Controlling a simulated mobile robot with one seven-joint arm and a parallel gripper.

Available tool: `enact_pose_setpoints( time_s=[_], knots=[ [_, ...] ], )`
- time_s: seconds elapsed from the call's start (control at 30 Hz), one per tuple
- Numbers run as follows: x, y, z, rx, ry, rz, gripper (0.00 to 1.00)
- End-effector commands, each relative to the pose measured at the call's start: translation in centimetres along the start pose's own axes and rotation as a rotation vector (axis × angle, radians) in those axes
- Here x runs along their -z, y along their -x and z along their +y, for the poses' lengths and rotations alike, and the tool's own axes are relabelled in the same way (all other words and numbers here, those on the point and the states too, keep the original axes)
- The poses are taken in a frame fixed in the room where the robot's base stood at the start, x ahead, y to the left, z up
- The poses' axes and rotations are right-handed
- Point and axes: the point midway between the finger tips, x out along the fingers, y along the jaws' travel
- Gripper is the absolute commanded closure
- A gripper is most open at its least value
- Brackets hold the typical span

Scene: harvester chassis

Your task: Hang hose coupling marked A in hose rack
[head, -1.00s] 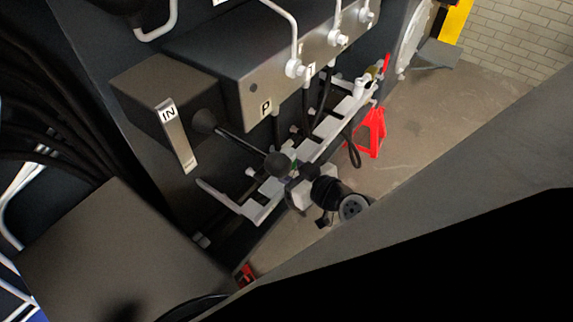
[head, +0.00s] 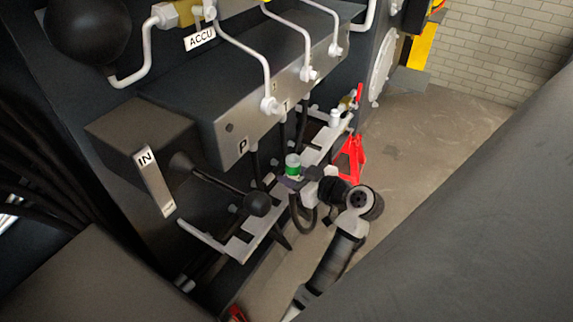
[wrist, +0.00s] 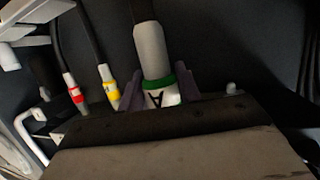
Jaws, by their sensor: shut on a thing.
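The hose coupling marked A (wrist: 152,50) is a grey-white cylinder with a green band and a black A on its white end. My gripper (wrist: 160,88) is shut on it, with a purple finger on each side. In the head view the coupling (head: 292,161) shows its green band, and it stands roughly upright in my gripper (head: 291,181). The hose rack (head: 238,248) is a long pale bar with slots, running from lower left to upper right. The held coupling appears beside or above the rack's middle; the exact gap cannot be told.
A black ball-ended lever (head: 257,203) sticks out over the rack near my gripper. Couplings with a red band (wrist: 75,93) and a yellow band (wrist: 108,88) are to the left in the wrist view. A red stand (head: 350,158) is behind the rack. Open floor lies to the right.

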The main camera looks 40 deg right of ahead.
Motion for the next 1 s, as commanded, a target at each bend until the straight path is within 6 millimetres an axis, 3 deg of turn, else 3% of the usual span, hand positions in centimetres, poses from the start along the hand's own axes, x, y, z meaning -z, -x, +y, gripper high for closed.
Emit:
enact_pose_setpoints(
  time_s=[1.0],
  knots=[
    [0.6, -2.0, 10.8, -0.003, 0.002, 0.003, 1.0]
  ],
)
